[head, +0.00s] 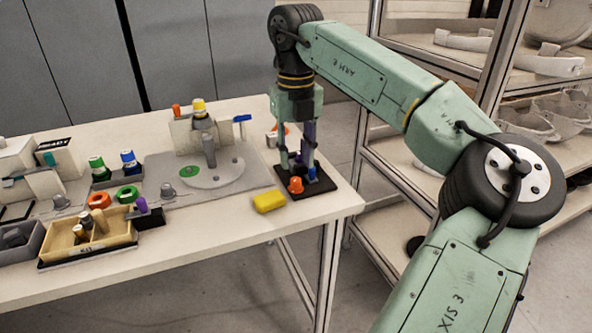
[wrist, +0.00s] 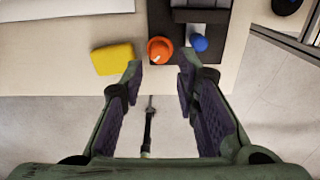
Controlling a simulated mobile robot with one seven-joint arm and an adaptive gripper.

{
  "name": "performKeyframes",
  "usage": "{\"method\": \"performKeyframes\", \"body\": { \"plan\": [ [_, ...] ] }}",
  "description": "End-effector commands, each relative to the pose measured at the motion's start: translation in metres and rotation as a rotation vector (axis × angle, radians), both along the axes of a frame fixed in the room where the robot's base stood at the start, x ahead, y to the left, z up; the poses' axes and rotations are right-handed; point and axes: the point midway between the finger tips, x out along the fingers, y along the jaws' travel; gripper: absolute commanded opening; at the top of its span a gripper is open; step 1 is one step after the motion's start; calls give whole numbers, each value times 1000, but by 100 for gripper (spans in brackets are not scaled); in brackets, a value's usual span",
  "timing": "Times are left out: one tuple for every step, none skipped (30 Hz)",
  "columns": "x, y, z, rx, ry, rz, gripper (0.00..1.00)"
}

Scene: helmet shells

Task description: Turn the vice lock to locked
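The vice appears to be the black plate (head: 307,192) with dark jaws at the right end of the table; it also shows in the wrist view (wrist: 236,13). An orange round knob (head: 296,185) with a pale mark on top sits at its near edge, also in the wrist view (wrist: 160,50). A blue knob (wrist: 199,43) is right of it. Which knob is the lock, and its setting, I cannot tell. My gripper (head: 303,163) points down over the plate. In the wrist view its fingers (wrist: 161,76) are apart and empty, with the orange knob beyond their tips.
A yellow block (head: 269,202) lies left of the plate. A grey fixture (head: 215,175) with a half-round plate stands further left, then a wooden tray (head: 115,243) of small parts. Shelves with pale shells (head: 550,115) stand right of the table. The table front between tray and yellow block is clear.

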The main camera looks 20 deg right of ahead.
Motion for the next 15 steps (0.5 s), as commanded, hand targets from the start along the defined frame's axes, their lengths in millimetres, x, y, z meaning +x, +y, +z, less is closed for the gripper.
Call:
{"method": "performKeyframes", "body": {
  "plan": [
    [1, 0, 13, -2, -3, -1, 28],
    [1, 0, 19, -2, -3, -1, 28],
    [1, 0, 27, -2, -3, -1, 28],
    [1, 0, 33, -1, -3, -2, 28],
    [1, 0, 38, -1, -3, -2, 28],
    [1, 0, 45, -1, -3, -1, 28],
    [1, 0, 49, -2, -3, 0, 28],
    [1, 0, 53, -1, -3, -1, 28],
    [1, 0, 58, -2, -2, -1, 28],
    [0, 0, 60, -2, -1, -1, 28],
    [0, 0, 63, -1, -1, -2, 28],
    [0, 0, 65, -1, -1, -2, 28],
    [0, 0, 66, -1, -1, -1, 28],
    [0, 0, 67, -1, -1, -1, 28],
    [0, 0, 68, -1, -1, -1, 28]
  ]
}}
